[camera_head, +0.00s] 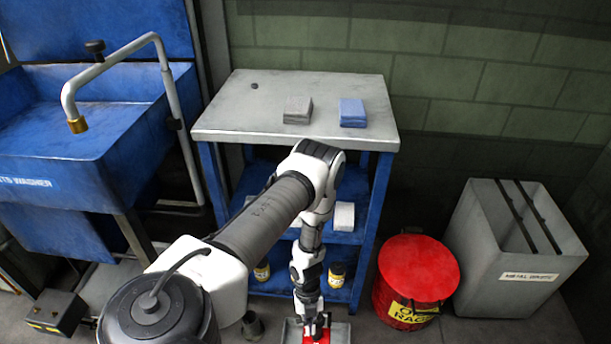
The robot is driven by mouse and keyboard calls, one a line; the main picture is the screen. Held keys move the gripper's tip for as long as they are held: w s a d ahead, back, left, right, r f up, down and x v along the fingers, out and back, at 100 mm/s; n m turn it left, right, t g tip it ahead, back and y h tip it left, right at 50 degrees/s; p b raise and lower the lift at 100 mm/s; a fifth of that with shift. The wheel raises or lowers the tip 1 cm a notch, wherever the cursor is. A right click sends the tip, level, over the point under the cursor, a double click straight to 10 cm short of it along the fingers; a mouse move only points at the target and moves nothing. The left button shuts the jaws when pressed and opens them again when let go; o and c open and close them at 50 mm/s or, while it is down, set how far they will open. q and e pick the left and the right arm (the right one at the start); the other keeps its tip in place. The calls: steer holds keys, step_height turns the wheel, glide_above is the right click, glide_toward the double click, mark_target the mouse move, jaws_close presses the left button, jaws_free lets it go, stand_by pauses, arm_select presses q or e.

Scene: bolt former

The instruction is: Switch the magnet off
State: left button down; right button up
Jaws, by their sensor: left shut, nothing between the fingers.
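My left arm comes in from the lower left and reaches down in front of the workbench. My left gripper (316,325) points straight down at the bottom edge of the picture, shut with nothing between its fingers. Just below the fingertips is a small red thing (322,338), which may be the magnet or its switch; the gripper and picture edge hide most of it. I cannot tell whether the fingertips touch it. It is in or over a shallow grey tray (342,333) on the floor. My right gripper is not in view.
A grey-topped bench (225,115) with blue legs stands behind, bearing a grey stack (297,109) and a blue stack (353,112). A red rag can (418,268) and a metal waste bin (520,290) stand at right. A blue parts washer (60,150) stands at left.

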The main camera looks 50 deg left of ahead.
arm_select(q)
steer(key=p+v, duration=0.3)
steer(key=v, duration=0.3)
steer(key=shift+w+a, duration=0.2)
steer(key=shift+w, duration=0.1)
